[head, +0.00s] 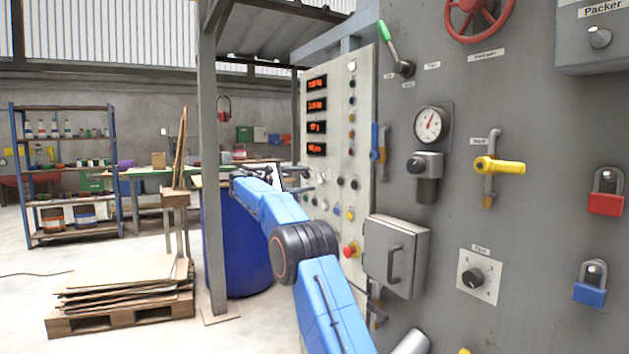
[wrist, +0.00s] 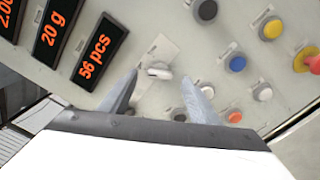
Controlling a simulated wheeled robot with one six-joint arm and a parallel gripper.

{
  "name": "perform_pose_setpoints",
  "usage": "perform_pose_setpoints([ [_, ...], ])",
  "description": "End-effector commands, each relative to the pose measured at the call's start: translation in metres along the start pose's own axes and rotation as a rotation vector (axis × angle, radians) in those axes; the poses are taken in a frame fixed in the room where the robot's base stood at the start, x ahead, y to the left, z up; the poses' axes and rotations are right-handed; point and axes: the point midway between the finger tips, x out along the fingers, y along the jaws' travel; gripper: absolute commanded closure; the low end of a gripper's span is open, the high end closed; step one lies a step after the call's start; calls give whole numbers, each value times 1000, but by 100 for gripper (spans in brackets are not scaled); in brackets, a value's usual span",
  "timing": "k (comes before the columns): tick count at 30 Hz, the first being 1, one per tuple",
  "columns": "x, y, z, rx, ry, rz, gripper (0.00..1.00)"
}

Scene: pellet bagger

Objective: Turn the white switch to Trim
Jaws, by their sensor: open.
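My gripper (wrist: 160,80) is open, with one finger on each side of the switch in the picture. I cannot tell whether the fingers touch it. In the head view my gripper (head: 292,180) is at the left edge of the light panel (head: 341,105), and I cannot make out the switch there.
Close by in the wrist view are a black button (wrist: 207,10), a blue button (wrist: 237,63), a white button (wrist: 206,89) and an orange one (wrist: 234,116). A red emergency stop (head: 350,250) and a grey box (head: 397,257) project from the wall. A post (head: 208,130) stands left of my arm.

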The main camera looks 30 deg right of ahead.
Motion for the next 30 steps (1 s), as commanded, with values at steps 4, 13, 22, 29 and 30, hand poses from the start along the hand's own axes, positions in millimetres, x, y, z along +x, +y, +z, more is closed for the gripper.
perform_pose_setpoints([
  [4, 23, 0, 0, 0, -1, -1, 44],
  [13, 43, 0, 0, 0, 0, 0, 44],
  [22, 43, 0, 0, 0, 0, 0, 51],
  [29, 43, 0, 0, 0, 0, -1, 85],
  [30, 43, 0, 0, 0, 0, -1, 85],
])
